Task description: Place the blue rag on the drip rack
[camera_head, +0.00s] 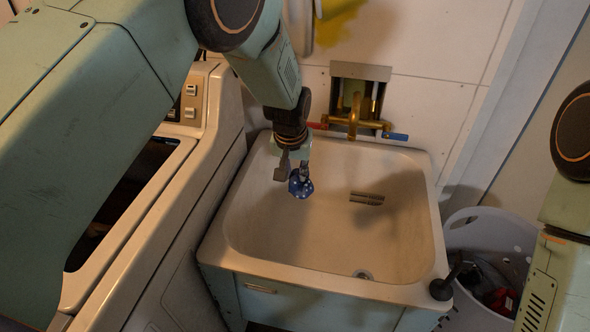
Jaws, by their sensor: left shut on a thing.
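My left gripper (293,170) reaches down from the top over the left back part of the utility sink. It is shut on the blue rag (301,187), a small bunched cloth with pale spots. The rag hangs below the fingers, and its upper part is hidden by them. It appears above the basin floor, but the exact height is hard to tell. I cannot clearly make out a drip rack in this view. My right arm shows only in part at the right edge, and its gripper is out of view.
The sink (425,240) has a brass faucet (354,118) with red and blue handles at its back. A dark object (441,289) stands on its front right corner. A washer-like machine (200,190) stands left; a white basket (490,235) stands right. The basin looks empty.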

